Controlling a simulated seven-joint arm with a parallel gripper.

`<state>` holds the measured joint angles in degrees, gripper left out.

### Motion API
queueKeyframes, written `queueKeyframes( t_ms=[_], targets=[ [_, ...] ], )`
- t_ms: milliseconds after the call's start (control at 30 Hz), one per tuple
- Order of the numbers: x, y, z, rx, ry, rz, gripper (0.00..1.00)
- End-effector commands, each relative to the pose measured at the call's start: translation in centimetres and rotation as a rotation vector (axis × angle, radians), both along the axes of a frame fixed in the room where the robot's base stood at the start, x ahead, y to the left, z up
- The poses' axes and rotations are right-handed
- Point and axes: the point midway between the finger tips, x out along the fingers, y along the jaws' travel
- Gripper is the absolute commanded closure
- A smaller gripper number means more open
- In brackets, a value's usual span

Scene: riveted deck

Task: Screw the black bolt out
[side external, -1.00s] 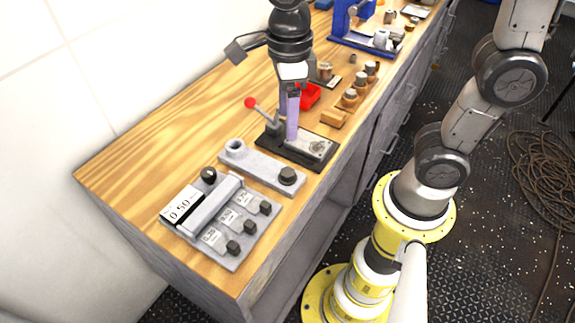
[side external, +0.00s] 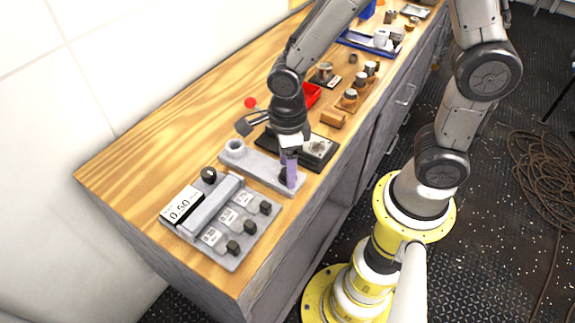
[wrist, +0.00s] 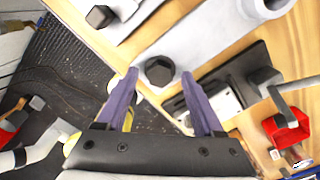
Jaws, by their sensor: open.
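The black bolt (wrist: 159,70) has a hexagonal head and stands in one end of a flat grey plate (wrist: 195,40). In the side view the plate (side external: 258,170) lies on the wooden bench, with a raised round socket (side external: 235,148) at its other end. My gripper (wrist: 158,75) has purple fingers and is open. In the wrist view its fingertips lie on either side of the bolt head, with gaps visible. In the side view the fingers (side external: 290,168) point down over the bolt and largely hide it. I cannot tell whether they touch the plate.
A grey panel (side external: 190,228) with a 0.50 display and several black knobs lies to the left. A dark base with a red-knobbed lever (side external: 251,103) stands just behind the plate. A red bin (side external: 311,95) and wooden holders stand farther back. Open bench lies along the wall side.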

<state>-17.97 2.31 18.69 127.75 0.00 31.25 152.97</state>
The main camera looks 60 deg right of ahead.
Motion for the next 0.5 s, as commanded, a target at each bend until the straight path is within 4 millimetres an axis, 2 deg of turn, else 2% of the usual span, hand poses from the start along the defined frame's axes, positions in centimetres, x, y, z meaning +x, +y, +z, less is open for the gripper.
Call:
queueKeyframes(
  t_ms=[333, 500],
  targets=[
    [-0.01, 0.00, -0.39, 0.000, 0.000, 0.000, 0.31],
    [-0.01, 0.00, -0.37, 0.000, 0.000, 0.000, 0.62]
  ],
)
